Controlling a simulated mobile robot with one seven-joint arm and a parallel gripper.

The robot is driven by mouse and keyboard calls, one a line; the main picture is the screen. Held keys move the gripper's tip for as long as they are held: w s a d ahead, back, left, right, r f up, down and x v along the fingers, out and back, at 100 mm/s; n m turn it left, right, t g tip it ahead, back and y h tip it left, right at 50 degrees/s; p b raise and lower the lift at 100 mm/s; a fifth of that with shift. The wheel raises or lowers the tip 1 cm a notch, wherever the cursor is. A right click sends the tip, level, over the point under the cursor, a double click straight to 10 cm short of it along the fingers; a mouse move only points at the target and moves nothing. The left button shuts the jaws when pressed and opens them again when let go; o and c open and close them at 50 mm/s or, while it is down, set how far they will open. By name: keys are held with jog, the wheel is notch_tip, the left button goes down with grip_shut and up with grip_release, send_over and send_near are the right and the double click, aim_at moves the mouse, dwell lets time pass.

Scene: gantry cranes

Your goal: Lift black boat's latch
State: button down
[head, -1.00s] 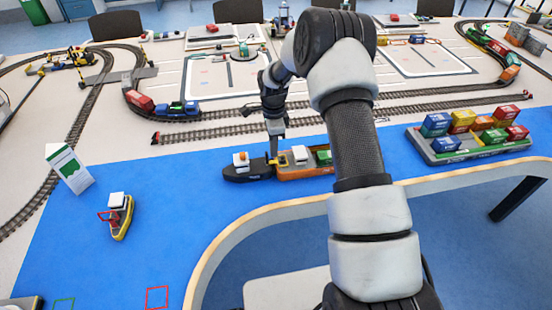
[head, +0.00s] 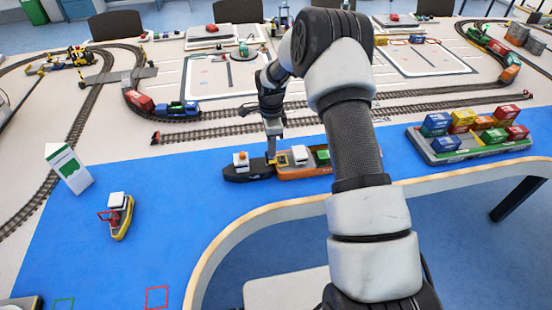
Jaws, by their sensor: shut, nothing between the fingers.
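The black boat (head: 247,172) sits on the blue mat, with a white cabin and an orange part on its deck. Its right end meets the left end of an orange barge (head: 298,171), which carries a white block and a green container. My gripper (head: 272,158) points down over the place where the two hulls meet. It is shut and empty. The latch is too small to make out, and my gripper partly covers that spot. I cannot tell whether the fingertips touch anything.
A long grey barge (head: 470,149) with several coloured containers lies to the right. A small yellow boat (head: 120,218) and a white-and-green box (head: 69,169) stand at the left. Train tracks (head: 240,130) run behind the blue mat (head: 180,200). The mat's front left is mostly clear.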

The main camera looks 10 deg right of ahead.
jog(key=shift+a, duration=0.85)
jog(key=shift+a+f+b, duration=1.15)
jog(key=shift+a+b, duration=0.05)
jog(key=shift+a, duration=0.25)
jog(key=a+r+p, duration=0.3)
jog(key=r+p, duration=0.1)
jog(key=r, duration=0.6)
jog(key=shift+p, duration=0.35)
jog(key=shift+r, duration=0.15)
